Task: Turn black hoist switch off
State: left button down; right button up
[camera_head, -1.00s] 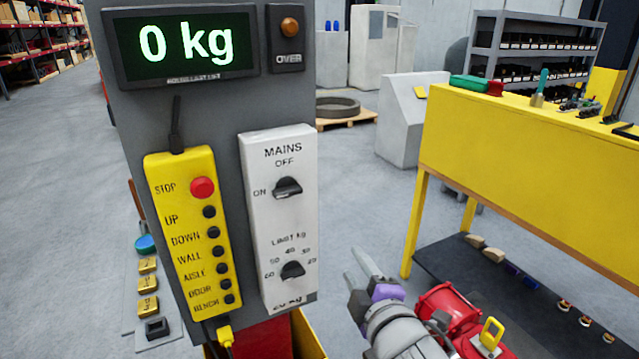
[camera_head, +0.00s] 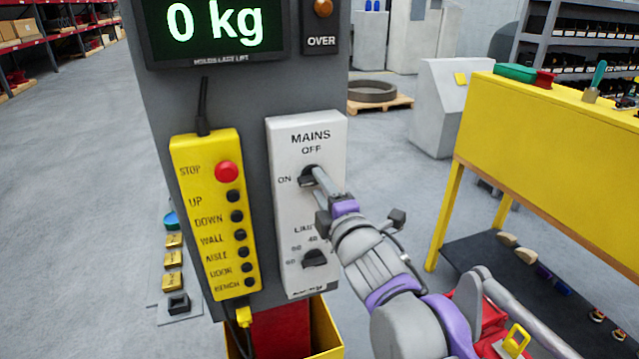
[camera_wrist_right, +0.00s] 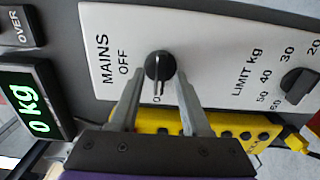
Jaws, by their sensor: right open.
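The black mains switch (camera_head: 306,178) is a round knob on the white panel (camera_head: 283,135), under the words MAINS and OFF. The right wrist view shows the knob (camera_wrist_right: 158,64) with its pale pointer line towards the ON side, where the label is partly hidden. My right gripper (camera_head: 318,180) is at the knob, coming from the lower right. In the right wrist view the gripper (camera_wrist_right: 160,76) is open, one finger on each side of the knob, with a gap visible around it. Whether a finger touches it I cannot tell. My left gripper is not in view.
A second black knob (camera_head: 314,258), for the limit in kg, sits lower on the panel. A yellow button box (camera_head: 212,215) with a red stop button (camera_head: 226,172) hangs to the left. The display (camera_head: 214,28) reads 0 kg. A yellow bench (camera_head: 540,150) stands right.

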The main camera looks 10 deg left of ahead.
jog(key=shift+w+a, duration=0.3)
jog(key=shift+w, duration=0.15)
grip_shut()
